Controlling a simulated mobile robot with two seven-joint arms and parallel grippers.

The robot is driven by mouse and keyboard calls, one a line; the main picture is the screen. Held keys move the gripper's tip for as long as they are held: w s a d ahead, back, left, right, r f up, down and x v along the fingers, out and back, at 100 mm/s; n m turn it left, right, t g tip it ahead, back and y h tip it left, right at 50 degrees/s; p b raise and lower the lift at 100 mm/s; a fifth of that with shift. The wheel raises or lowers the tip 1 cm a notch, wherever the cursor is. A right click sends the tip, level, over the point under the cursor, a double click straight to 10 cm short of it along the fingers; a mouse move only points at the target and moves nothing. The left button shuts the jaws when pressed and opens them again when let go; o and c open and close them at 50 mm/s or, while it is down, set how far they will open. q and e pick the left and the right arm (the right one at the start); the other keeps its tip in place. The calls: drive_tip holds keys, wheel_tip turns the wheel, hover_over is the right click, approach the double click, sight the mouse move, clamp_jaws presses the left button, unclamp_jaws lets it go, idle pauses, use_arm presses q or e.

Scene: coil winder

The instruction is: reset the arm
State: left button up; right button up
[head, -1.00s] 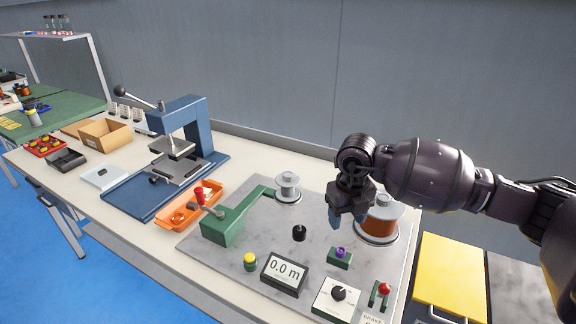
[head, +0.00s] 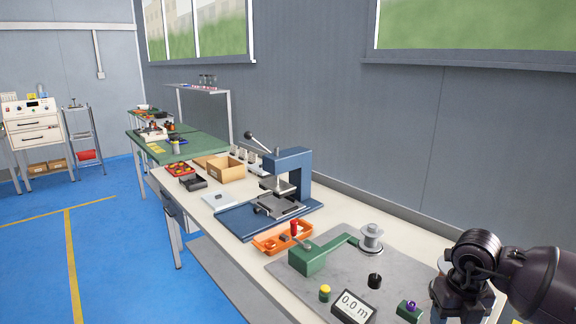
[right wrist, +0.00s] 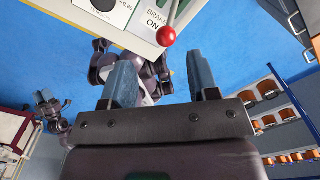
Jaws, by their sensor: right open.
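My right gripper (head: 458,306) is at the lower right in the head view, its fingertips cut off by the bottom edge. In the right wrist view my right gripper (right wrist: 163,82) is open, with nothing between its two blue-grey fingers. The red brake knob (right wrist: 166,36) shows beyond the fingers, apart from them, on a panel marked BRAKE ON. In the head view the coil winder's green arm (head: 320,253) reaches toward a silver spool (head: 371,238). The length display (head: 353,306) reads 0.0 m. I do not see my left gripper in the head view.
A blue press (head: 285,185) and an orange tray (head: 270,246) stand on the bench left of the winder plate (head: 340,270). A cardboard box (head: 226,171) is farther back. The blue floor (head: 115,270) on the left is clear. A grey wall is behind the bench.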

drive_tip(key=s+a+f+n+y, duration=0.1)
drive_tip(key=s+a+f+y, duration=0.15)
drive_tip(key=a+y, duration=0.6)
drive_tip(key=s+a+r+m+t+y, duration=0.3)
drive_tip(key=a+r+m+t+y, duration=0.4)
drive_tip(key=a+r+t+y, duration=0.4)
drive_tip(key=w+d+m+t+h, duration=0.2)
drive_tip(key=d+m+t+h, duration=0.5)
drive_tip(key=m+h, duration=0.55)
drive_tip(key=s+d+f+m+g+h, duration=0.2)
drive_tip(key=s+d+f+m+h, duration=0.2)
drive_tip(key=d+f+m+h, duration=0.6)
drive_tip(key=s+a+f+m+g+y, duration=0.1)
drive_tip(key=s+f+m+g, duration=0.2)
drive_tip(key=s+f+g, duration=0.5)
drive_tip(key=s+a+f+m+g+y, duration=0.1)
drive_tip(key=s+f+m+g, duration=0.3)
drive_tip(key=s, duration=0.9)
drive_tip(key=w+f+n+t, duration=0.1)
drive_tip(key=w+f+t, duration=0.6)
drive_tip(key=f, duration=0.2)
drive_tip(key=shift+w+y, duration=0.2)
drive_tip(key=shift+y, duration=0.2)
